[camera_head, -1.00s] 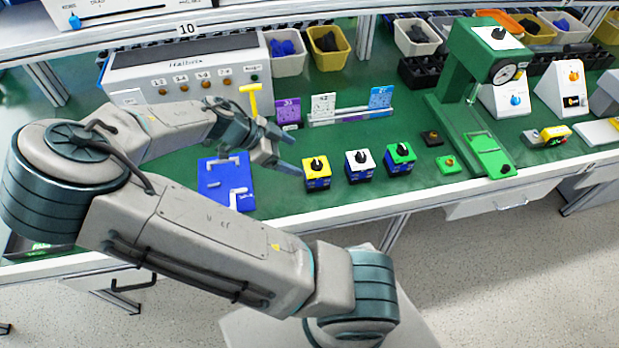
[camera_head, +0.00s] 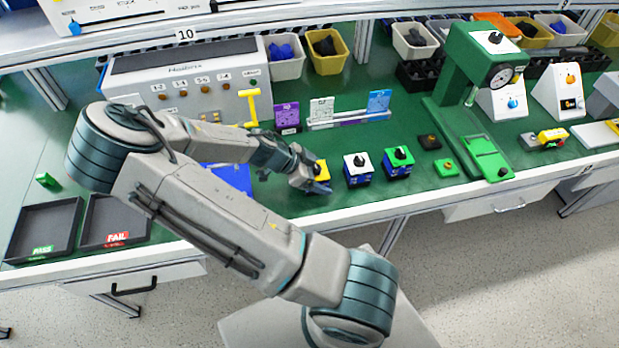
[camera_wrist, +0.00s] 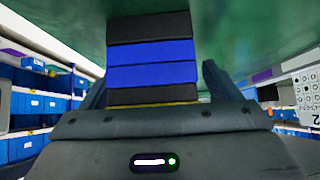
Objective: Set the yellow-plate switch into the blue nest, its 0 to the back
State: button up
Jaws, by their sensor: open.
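The yellow-plate switch (camera_head: 321,173) stands on the green bench, leftmost in a row of three, partly hidden by my gripper (camera_head: 310,180). In the wrist view its banded black and blue body (camera_wrist: 152,52) fills the space between my fingers, with a thin yellow edge (camera_wrist: 180,103) near the palm. My gripper is open with one finger on each side of the switch; I cannot tell whether either finger touches it. The blue nest (camera_head: 237,180) lies on the bench to the left, largely hidden under my arm. The 0 mark is not readable.
A white-plate switch (camera_head: 357,160) and a green-plate switch (camera_head: 398,155) stand close to the right. A green press (camera_head: 455,100) is farther right. A yellow T-shaped post (camera_head: 252,105) rises behind my arm. PASS (camera_head: 72,215) and FAIL (camera_head: 128,207) trays lie at left.

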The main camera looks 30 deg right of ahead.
jog(key=c, duration=1.2)
